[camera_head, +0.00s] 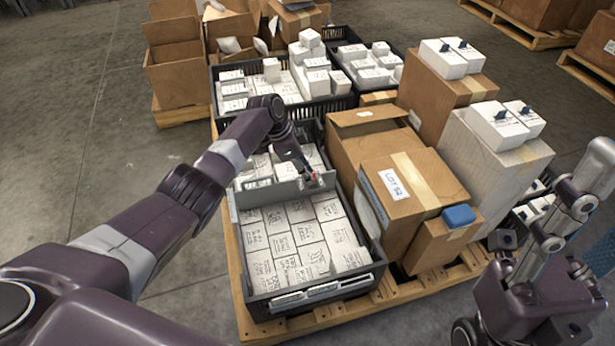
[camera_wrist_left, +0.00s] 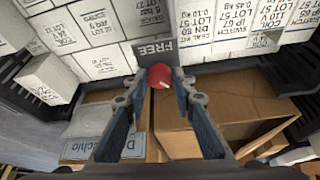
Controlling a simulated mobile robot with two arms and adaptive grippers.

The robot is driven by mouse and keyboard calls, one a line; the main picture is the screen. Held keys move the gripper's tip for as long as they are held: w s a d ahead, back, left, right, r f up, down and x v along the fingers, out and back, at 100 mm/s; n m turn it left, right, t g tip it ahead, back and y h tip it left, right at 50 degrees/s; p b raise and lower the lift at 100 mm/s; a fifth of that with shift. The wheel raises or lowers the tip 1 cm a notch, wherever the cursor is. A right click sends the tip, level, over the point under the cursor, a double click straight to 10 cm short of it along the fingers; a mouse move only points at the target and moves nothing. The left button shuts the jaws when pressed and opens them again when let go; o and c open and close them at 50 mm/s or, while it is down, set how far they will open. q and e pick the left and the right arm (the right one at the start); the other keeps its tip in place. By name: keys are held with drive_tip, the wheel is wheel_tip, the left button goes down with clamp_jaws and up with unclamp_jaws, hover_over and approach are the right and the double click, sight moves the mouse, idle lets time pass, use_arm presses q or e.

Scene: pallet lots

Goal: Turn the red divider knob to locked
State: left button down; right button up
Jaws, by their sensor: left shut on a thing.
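The red divider knob (camera_wrist_left: 160,76) sits in the middle of the left wrist view, a round red cap with a small pale mark. My left gripper (camera_wrist_left: 161,82) is shut on it, one blue-grey finger on each side. A dark plate (camera_wrist_left: 155,51) reading FREE, upside down in this view, lies just beyond the knob. In the head view, my left gripper (camera_head: 312,178) is at the right end of the grey divider (camera_head: 275,195), which crosses the black crate (camera_head: 372,262); only a little red shows there. My right gripper (camera_head: 508,262) is at the right, its fingers unclear.
White labelled boxes (camera_head: 300,232) fill the crate on both sides of the divider. Cardboard cartons (camera_head: 370,150) stand close to its right, one with a blue object (camera_head: 458,216) on top. More crates stand behind. Bare floor (camera_head: 120,130) lies left of the pallet.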

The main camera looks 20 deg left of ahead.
use_arm(q)
drive_tip(key=shift+m, duration=0.3)
drive_tip(key=c, duration=1.6)
unclamp_jaws()
drive_tip(key=v, duration=1.2)
drive_tip(key=shift+w, duration=0.1)
drive_tip(key=shift+f, duration=0.1)
